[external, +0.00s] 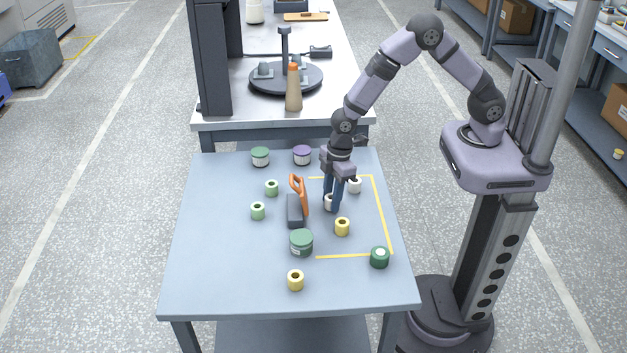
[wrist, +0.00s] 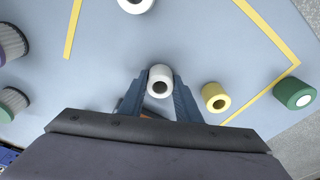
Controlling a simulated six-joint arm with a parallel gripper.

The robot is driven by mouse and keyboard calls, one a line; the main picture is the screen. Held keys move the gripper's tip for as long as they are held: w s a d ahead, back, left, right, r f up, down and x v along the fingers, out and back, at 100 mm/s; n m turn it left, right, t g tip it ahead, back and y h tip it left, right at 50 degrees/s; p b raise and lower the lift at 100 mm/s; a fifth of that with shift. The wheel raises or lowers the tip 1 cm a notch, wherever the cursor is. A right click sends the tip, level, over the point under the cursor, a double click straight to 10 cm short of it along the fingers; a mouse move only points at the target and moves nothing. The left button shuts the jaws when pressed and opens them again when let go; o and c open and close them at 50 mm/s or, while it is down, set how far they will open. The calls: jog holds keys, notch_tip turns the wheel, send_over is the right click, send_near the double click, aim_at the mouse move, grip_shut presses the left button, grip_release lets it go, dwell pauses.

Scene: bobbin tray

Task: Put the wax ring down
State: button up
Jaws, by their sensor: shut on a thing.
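My gripper (external: 333,203) points down over the table, inside the yellow tape outline. It is shut on a white wax ring (wrist: 160,80), whose dark hole faces the wrist camera. In the external view the held wax ring (external: 330,203) shows between the blue fingers, partly hidden, at or close to the table top; I cannot tell whether it touches. A second white ring (external: 354,186) stands behind and to the right of it, and also shows at the top of the wrist view (wrist: 135,4).
A yellow ring (external: 342,226) stands close in front of the held ring. A dark green ring (external: 379,257) is at the tape's (external: 381,215) front right corner. An orange-handled tool on a dark block (external: 295,211) and a green jar (external: 301,243) stand left. The table's (external: 230,265) front left is clear.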

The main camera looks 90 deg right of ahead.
jog(key=shift+f, duration=0.25)
jog(key=o, duration=1)
jog(key=shift+r, duration=0.15)
notch_tip(320, 180, up, 12)
jog(key=s, duration=0.1)
jog(key=s+d+m, duration=0.1)
jog(key=s, duration=0.5)
jog(key=s+d+m, duration=0.1)
jog(key=s+m, duration=0.1)
jog(key=s, duration=0.5)
jog(key=s+d+m+g+b, duration=0.1)
jog(key=s+d, duration=0.1)
jog(key=s, duration=0.5)
jog(key=shift+f+m+h, duration=0.3)
jog(key=shift+f, duration=0.05)
jog(key=shift+r, duration=0.1)
notch_tip(320, 180, up, 4)
jog(key=p, duration=0.4)
jog(key=shift+r, duration=0.1)
jog(key=shift+c, duration=1.1)
